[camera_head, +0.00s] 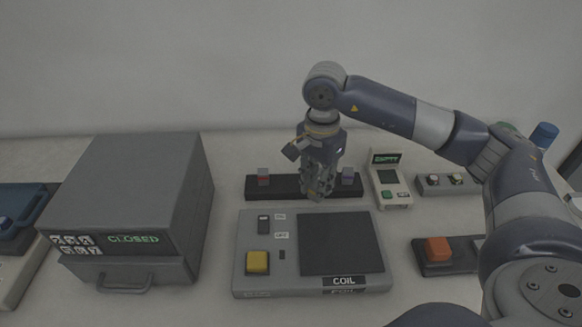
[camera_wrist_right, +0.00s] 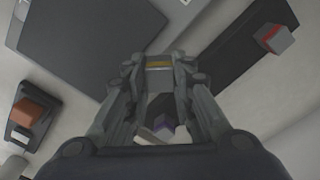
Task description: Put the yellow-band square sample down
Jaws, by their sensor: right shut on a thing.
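My right gripper (camera_head: 318,192) points down in front of the dark sample rack (camera_head: 288,187) and behind the coil plate. In the right wrist view its fingertips (camera_wrist_right: 159,68) are shut on the yellow-band square sample (camera_wrist_right: 159,65). Only a narrow face with the yellow band shows between the fingers. In the head view the fingers hide this sample. A red-band sample (camera_head: 263,175) stands at the rack's left end and a purple-band sample (camera_head: 347,175) at its right end. I cannot tell whether the held sample touches the rack. My left gripper is out of view.
The coil unit (camera_head: 340,244) with a yellow button (camera_head: 257,261) lies in front of the rack. A grey box (camera_head: 140,200) reading CLOSED stands left. A small device reading EMPTY (camera_head: 388,180) and an orange-button box (camera_head: 437,250) are right.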

